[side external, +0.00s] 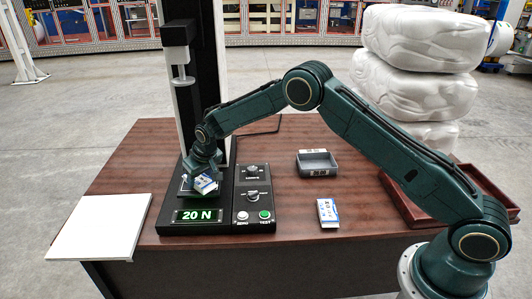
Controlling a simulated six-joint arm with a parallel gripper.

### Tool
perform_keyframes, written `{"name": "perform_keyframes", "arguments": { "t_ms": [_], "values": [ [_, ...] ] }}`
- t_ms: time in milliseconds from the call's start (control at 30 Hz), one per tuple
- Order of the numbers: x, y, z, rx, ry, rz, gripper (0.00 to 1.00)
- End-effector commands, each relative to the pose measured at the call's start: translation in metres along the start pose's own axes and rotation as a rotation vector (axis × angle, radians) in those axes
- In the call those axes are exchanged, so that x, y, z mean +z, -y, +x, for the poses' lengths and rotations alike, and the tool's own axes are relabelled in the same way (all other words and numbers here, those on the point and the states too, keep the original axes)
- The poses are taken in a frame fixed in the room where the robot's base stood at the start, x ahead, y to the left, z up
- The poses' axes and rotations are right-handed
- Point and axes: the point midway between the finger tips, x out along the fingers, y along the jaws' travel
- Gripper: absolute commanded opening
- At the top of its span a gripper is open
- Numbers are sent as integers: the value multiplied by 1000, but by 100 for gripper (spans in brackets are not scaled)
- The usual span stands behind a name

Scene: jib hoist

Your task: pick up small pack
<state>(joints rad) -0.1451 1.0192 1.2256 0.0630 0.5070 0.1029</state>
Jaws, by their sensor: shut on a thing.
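A small white and blue pack (205,186) is at my gripper, tilted, over the black base of the test stand (165,229). My gripper (203,173) points down and is shut on this pack; the fingertips are small and partly hidden. I cannot tell whether the pack touches the stand's plate. A second white and blue pack (327,213) lies on the brown table (290,236), right of the stand and apart from my gripper.
The stand's tall black column (181,75) rises beside my gripper. Its display (202,215) reads 20 N. A grey bin (317,163) and a red-brown tray (402,204) are to the right. A white board (99,227) lies at the left edge.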

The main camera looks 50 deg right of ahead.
Motion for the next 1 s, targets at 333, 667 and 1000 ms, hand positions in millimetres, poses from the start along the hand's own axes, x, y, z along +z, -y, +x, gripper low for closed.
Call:
{"name": "perform_keyframes", "arguments": {
  "t_ms": [333,667,1000],
  "values": [
    [-11,0,-24,0,-3,0,24],
    [-31,0,-71,0,-4,0,24],
    [-41,0,-97,0,-2,0,24]
  ]
}}
